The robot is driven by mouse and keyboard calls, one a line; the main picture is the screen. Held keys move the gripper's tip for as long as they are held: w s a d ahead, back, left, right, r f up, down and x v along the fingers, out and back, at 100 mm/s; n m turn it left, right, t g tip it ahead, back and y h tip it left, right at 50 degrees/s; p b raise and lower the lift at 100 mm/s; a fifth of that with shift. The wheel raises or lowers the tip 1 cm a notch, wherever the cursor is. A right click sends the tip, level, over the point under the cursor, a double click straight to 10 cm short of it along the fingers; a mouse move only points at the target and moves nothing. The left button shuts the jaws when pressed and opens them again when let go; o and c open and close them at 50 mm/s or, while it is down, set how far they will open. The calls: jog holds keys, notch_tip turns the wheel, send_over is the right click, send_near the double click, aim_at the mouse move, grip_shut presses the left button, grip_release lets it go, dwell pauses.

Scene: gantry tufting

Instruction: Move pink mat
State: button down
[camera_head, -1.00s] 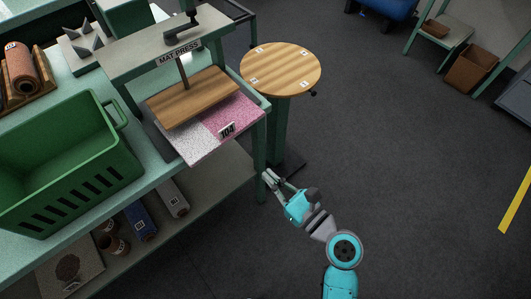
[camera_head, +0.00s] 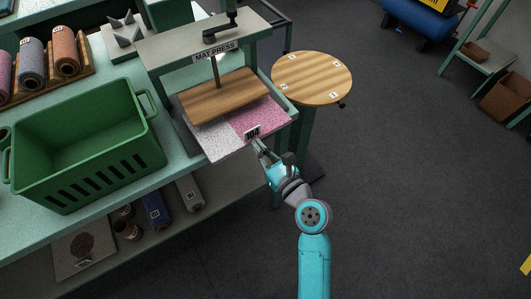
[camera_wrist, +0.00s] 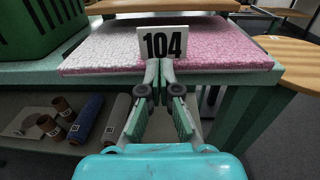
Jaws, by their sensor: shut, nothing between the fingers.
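The mat, white speckled on the left and pink on the right (camera_head: 262,117), lies flat in the mat press (camera_head: 215,50), partly under its wooden plate. Its front edge sticks out toward me. A white tag reading 104 (camera_head: 252,131) stands at that front edge. In the wrist view the mat (camera_wrist: 212,45) lies straight ahead, with the tag (camera_wrist: 163,42) in the middle. My gripper (camera_head: 258,143) is just in front of the tag. In the wrist view its fingertips (camera_wrist: 159,66) are together at the tag's lower edge, with nothing between them; I cannot tell whether they touch the tag.
A round wooden table (camera_head: 311,78) stands right of the press, with small white labels and a clear middle. A green crate (camera_head: 85,150) and rolled mats (camera_head: 65,50) are on the bench to the left. More rolls lie on the shelf below. The floor at right is open.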

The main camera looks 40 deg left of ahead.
aim_at(253, 139)
dwell(0.3)
jog(key=x, duration=0.3)
jog(key=shift+a, duration=0.25)
jog(key=shift+w, duration=0.1)
jog(key=shift+d, duration=0.15)
